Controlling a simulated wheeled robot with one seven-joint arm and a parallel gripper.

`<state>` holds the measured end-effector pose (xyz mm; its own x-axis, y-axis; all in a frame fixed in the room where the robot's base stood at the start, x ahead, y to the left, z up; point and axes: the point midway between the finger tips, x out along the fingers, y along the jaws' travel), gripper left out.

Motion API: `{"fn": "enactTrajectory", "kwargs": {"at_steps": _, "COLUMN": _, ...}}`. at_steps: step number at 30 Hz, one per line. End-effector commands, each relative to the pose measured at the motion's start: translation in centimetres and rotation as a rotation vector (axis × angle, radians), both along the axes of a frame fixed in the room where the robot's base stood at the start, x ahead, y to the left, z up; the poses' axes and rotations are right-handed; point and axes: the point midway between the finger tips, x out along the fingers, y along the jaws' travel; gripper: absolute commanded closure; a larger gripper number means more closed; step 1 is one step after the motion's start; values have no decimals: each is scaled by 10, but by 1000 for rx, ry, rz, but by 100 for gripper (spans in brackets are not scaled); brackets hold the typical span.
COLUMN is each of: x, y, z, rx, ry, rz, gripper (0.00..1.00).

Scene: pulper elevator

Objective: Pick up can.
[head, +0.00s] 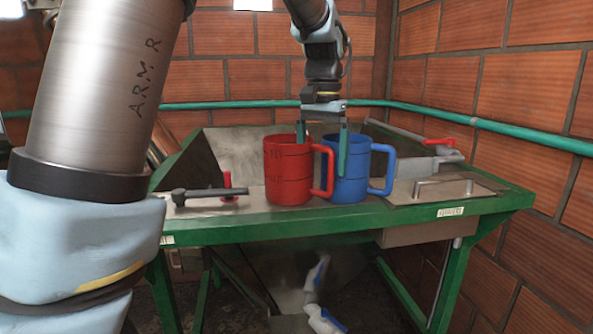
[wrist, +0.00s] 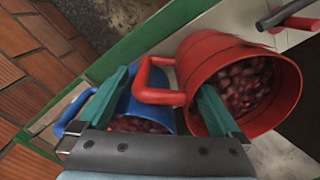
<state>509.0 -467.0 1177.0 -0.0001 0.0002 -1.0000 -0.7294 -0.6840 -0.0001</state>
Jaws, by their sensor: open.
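Two large can-like mugs stand side by side on the green-framed metal table: a red can (head: 288,177) and a blue can (head: 349,184), each with a handle on its right in the head view. In the wrist view the red can (wrist: 232,52) and blue can (wrist: 146,108) both hold dark red cherries. My gripper (head: 322,140) is open, pointing down over them. One finger dips at the red can's rim; the other is in front of the blue can. In the wrist view the red handle (wrist: 158,95) lies between the fingers. Contact cannot be told.
A metal hopper (head: 230,150) lies behind the cans. A dark lever (head: 208,193) with a red knob is on the left. A plate with a raised handle (head: 443,187) is on the right. A green pipe (head: 530,134) runs along the brick walls.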

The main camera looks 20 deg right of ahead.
Motion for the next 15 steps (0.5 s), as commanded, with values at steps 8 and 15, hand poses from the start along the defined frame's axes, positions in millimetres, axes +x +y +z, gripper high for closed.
{"fn": "enactTrajectory", "kwargs": {"at_steps": 8, "x": 0, "y": 0, "z": -1, "rx": -1, "ry": -1, "rz": 0, "gripper": 8}}
{"fn": "enactTrajectory", "kwargs": {"at_steps": 15, "x": 0, "y": 0, "z": -1, "rx": 0, "ry": 0, "rz": 0, "gripper": 35}}
